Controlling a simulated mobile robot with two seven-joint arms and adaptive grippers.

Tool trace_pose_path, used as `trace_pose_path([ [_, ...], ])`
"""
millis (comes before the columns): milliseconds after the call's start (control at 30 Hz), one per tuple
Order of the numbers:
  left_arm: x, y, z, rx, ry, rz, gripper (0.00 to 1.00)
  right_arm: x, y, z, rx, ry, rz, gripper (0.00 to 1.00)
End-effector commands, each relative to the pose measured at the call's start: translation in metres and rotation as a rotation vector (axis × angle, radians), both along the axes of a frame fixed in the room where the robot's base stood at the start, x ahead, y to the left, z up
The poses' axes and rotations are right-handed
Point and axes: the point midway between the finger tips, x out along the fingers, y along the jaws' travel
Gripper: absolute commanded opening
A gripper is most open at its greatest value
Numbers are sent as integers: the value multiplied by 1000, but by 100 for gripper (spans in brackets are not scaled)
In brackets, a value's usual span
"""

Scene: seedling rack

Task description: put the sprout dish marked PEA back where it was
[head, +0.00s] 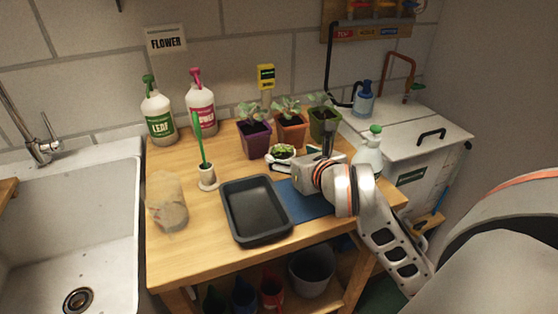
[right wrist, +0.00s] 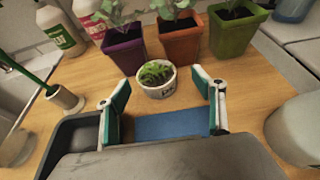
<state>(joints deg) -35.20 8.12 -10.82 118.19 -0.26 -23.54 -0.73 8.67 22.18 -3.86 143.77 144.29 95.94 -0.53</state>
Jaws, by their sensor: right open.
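The sprout dish (head: 283,150) is a small white round pot with green sprouts. It stands upright on the wooden bench in front of the potted seedlings. It also shows in the right wrist view (right wrist: 157,82), with dark marking on its front too small to read surely. My right gripper (head: 284,163) is open and low over the bench. In the right wrist view its green-padded fingers (right wrist: 163,92) are spread wide, with the dish ahead and between their lines. No grip on the dish shows. A blue mat (head: 304,207) lies under and in front of the gripper. My left gripper is not in view.
Purple (head: 255,140), orange (head: 291,132) and green (head: 324,124) pots stand behind the dish. A black tray (head: 228,222) lies left of the mat. A white holder with a green stick (head: 207,178) and a spray bottle (head: 368,150) stand on either side.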

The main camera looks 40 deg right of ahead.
Motion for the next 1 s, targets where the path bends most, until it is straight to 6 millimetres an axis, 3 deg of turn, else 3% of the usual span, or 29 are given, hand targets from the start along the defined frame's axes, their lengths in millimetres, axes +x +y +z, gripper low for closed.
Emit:
trace_pose_path([
  [400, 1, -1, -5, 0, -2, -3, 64, 43, -3, -20, -1, -1, -2, 68],
  [700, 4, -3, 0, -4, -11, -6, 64, 48, -4, -20, -1, -2, -1, 68],
  [733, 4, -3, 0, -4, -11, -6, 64, 48, -4, -20, -1, -2, -1, 66],
  [900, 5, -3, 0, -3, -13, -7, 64, 48, -4, -20, -1, -2, -1, 24],
  [1000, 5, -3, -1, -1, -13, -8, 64, 48, -4, -20, -1, -3, -1, 24],
])
